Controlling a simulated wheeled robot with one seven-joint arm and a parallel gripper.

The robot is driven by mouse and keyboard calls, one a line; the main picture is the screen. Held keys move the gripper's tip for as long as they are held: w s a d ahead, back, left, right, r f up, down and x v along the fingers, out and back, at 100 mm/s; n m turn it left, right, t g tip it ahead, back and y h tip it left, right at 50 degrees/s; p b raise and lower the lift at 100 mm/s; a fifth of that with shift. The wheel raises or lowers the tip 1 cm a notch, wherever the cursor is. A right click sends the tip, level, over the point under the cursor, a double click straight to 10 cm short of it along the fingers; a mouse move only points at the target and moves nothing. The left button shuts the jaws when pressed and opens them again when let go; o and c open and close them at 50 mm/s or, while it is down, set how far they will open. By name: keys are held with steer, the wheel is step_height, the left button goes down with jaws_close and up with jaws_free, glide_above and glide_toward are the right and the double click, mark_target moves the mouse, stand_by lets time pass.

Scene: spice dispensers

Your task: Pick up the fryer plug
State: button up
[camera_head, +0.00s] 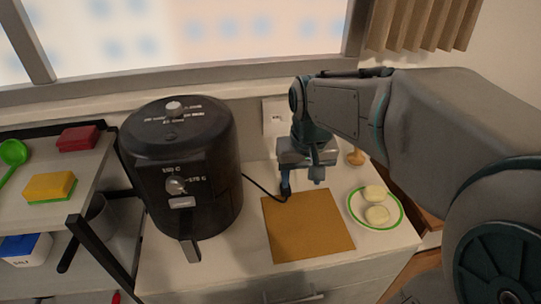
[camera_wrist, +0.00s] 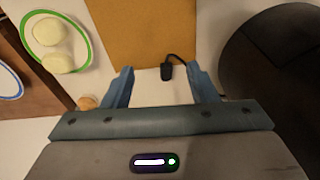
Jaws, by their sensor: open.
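The black fryer plug (camera_wrist: 167,72) lies on the white counter at the edge of the brown board, with its cord curving away from it. In the head view the cord (camera_head: 262,188) runs from the black air fryer (camera_head: 182,165) toward the board, and the plug is mostly hidden by my gripper. My gripper (camera_wrist: 162,84) is open and empty, pointing down over the counter. In the wrist view the plug shows between its two blue fingers, nearer the right one. My gripper also shows in the head view (camera_head: 303,186), beside the board's back edge.
The brown board (camera_head: 310,228) lies in front of my gripper. A green-rimmed plate (camera_head: 356,213) with two pale round pieces is to its right. A wall socket (camera_head: 275,117) is behind. A shelf with sponges (camera_head: 50,186) stands at left.

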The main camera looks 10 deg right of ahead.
steer(key=w+f+g, duration=0.2)
steer(key=w, duration=1.1)
steer(key=shift+m, duration=0.3)
step_height(320, 180, down, 9)
steer(key=shift+s, duration=0.15)
steer(key=f, duration=0.2)
steer(key=s+f, duration=0.1)
steer(key=f, duration=0.1)
steer(key=shift+f, duration=0.15)
steer(key=shift+w+f, duration=0.1)
steer(key=shift+f, duration=0.35)
steer(key=c, duration=1.1)
